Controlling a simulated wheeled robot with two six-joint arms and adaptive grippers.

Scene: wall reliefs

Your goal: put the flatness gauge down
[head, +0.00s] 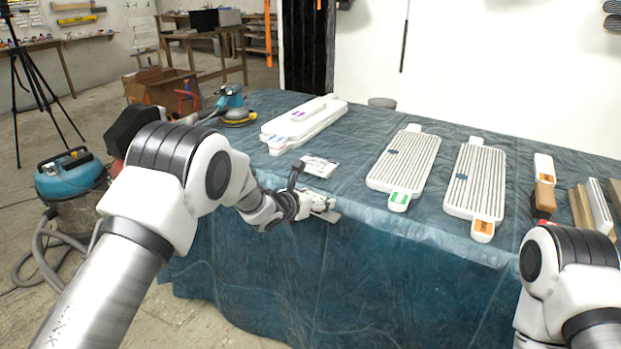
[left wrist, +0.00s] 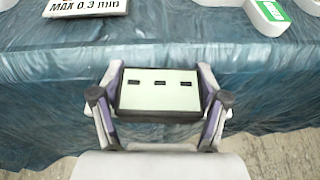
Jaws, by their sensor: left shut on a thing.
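The flatness gauge (left wrist: 160,90) is a small block with a pale green face, a dark rim and a row of 3 dark slots. It shows clearly in the left wrist view, between the two fingers of my left gripper (head: 318,205), which is shut on it. In the head view the gripper is at the front edge of the cloth-covered table (head: 345,195), and the gauge is hard to make out. I cannot tell its height above the cloth. My right gripper is outside the views.
A white card (head: 320,167) lies just beyond the gripper, reading "MAX 0.3 mm" in the wrist view. White ribbed panels (head: 404,160) (head: 474,181) lie to the right, stacked white panels (head: 303,122) behind. A blue sander (head: 232,103) stands back left. Bare cloth lies between card and panels.

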